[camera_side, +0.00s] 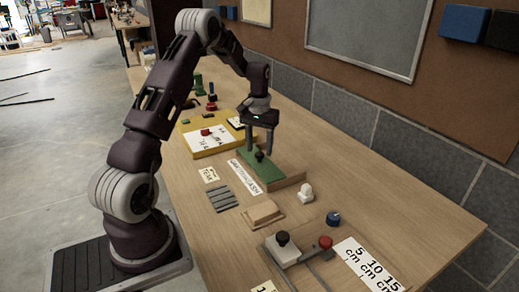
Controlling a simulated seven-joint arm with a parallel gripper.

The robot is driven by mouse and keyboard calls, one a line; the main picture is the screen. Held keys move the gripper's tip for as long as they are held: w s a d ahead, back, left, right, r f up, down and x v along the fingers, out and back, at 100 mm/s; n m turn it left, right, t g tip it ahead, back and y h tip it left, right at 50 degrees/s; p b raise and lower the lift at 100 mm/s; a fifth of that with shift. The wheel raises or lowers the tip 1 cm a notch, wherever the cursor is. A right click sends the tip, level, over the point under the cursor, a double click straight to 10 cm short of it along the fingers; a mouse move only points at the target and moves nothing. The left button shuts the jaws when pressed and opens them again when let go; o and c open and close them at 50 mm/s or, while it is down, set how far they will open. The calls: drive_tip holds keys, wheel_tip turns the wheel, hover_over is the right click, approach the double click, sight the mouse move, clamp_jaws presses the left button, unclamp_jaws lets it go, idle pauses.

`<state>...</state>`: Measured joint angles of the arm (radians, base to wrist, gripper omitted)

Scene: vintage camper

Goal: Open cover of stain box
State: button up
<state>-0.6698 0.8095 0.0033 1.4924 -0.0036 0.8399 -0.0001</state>
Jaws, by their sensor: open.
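A low box with a green cover (270,172) stands in the middle of the bench. It has light wooden sides and a small black knob (259,156) on top. The cover appears to lie flat on the box. I take it for the stain box, but the white label strip (244,177) along its left side is too small to read surely. My gripper (259,147) points straight down over the box, fingers apart on either side of the knob. Whether the fingers touch the knob or cover I cannot tell.
A yellow tray (189,151) with a red knob lies behind the box. Grey strips (222,198), a tan block (263,213), a white knobbed piece (305,191), a blue knob (333,218) and a slider fixture (283,251) stand nearer. The bench's right side is clear.

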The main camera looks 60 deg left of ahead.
drive_tip(key=shift+f, duration=0.65)
clamp_jaws()
idle(0.9)
